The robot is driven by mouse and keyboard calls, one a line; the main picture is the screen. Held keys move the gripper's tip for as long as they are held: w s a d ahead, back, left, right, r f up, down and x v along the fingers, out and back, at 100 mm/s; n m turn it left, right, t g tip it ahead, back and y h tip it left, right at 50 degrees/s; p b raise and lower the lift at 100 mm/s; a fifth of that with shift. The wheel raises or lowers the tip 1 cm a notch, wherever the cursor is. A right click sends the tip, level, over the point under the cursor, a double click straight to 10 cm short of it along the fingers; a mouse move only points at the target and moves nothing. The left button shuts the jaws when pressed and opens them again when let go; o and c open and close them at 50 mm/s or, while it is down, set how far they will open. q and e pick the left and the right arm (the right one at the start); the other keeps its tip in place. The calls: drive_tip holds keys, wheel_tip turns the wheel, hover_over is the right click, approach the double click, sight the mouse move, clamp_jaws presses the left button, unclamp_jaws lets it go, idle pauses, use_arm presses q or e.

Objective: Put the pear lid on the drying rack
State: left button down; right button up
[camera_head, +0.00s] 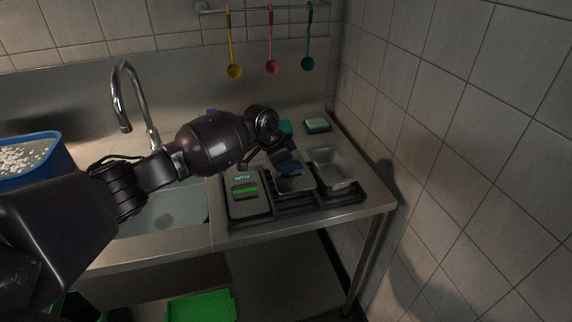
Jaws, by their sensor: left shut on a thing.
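The black drying rack (283,209) lies on the steel counter at its right end. My left gripper (290,169) is low over the rack's middle, shut on a grey metal piece that looks like a lid (298,185). A dark blue patch shows at the fingertips. The gripper hides part of the held piece, and I cannot read a label on it or tell whether it touches the rack. My right gripper is not in view.
An open metal container (336,172) sits on the rack's right part. A sponge (317,125) lies behind it. The sink (178,208) and tap (122,100) are left, beside a blue tub (45,172). Ladles hang on the back wall; a tiled wall is close on the right.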

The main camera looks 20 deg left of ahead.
sight(286, 178)
use_arm(q)
drive_tip(key=shift+f+b, duration=0.5)
drive_tip(key=shift+f, duration=1)
drive_tip(key=shift+f+b, duration=0.35)
drive_tip(key=shift+f, duration=0.55)
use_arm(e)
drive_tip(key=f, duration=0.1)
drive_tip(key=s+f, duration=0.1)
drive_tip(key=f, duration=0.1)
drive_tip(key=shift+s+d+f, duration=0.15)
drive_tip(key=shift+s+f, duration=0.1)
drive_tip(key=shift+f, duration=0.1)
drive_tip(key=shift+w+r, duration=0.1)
use_arm(q)
drive_tip(key=c, duration=1.3)
unclamp_jaws()
drive_tip(key=shift+o, duration=1.1)
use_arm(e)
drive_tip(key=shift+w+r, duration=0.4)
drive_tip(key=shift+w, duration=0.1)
